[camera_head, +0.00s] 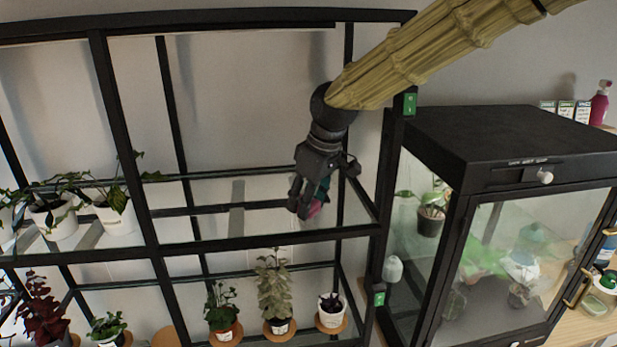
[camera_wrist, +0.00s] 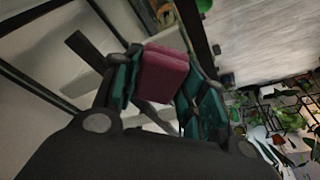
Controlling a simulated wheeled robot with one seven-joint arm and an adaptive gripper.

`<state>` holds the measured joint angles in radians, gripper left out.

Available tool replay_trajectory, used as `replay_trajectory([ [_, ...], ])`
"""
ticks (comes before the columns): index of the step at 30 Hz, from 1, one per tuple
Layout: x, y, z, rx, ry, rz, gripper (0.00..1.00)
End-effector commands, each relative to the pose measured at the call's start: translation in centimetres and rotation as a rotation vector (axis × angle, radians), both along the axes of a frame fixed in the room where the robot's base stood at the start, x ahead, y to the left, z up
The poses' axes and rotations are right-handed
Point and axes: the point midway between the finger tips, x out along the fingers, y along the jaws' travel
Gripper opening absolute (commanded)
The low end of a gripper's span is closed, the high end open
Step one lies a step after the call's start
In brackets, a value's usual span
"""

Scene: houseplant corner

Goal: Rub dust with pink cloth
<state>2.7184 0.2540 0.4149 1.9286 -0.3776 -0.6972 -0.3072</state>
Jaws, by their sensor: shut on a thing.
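My gripper (camera_head: 303,208) is shut on the pink cloth (camera_head: 315,209), over the right bay of the upper glass shelf (camera_head: 190,229). In the wrist view the pink cloth (camera_wrist: 163,72) is a folded pad between the green-lined fingers of my gripper (camera_wrist: 162,80). I cannot tell whether the cloth touches the glass. A grey strip (camera_head: 237,208) crosses the glass to the left of my gripper; whether it is dust or part of the shelf I cannot tell. No other patch reads clearly as dust.
A black shelf post (camera_head: 124,145) divides the bays. Potted plants (camera_head: 57,218) stand in the left bay. Several small pots (camera_head: 278,325) stand on the lower level. A black glass-fronted cabinet (camera_head: 510,133) stands close on the right. The right bay's upper shelf holds no pots.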

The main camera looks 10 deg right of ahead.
Motion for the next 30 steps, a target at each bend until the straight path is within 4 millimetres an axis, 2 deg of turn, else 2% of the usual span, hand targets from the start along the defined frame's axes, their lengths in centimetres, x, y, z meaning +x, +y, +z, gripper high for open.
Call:
replay_trajectory([
  [18, -0.1, 0.0, 5.3, 0.0, 0.0, -0.001, 0.12],
  [30, -0.1, -0.1, 5.5, 0.0, 0.002, -0.001, 0.12],
])
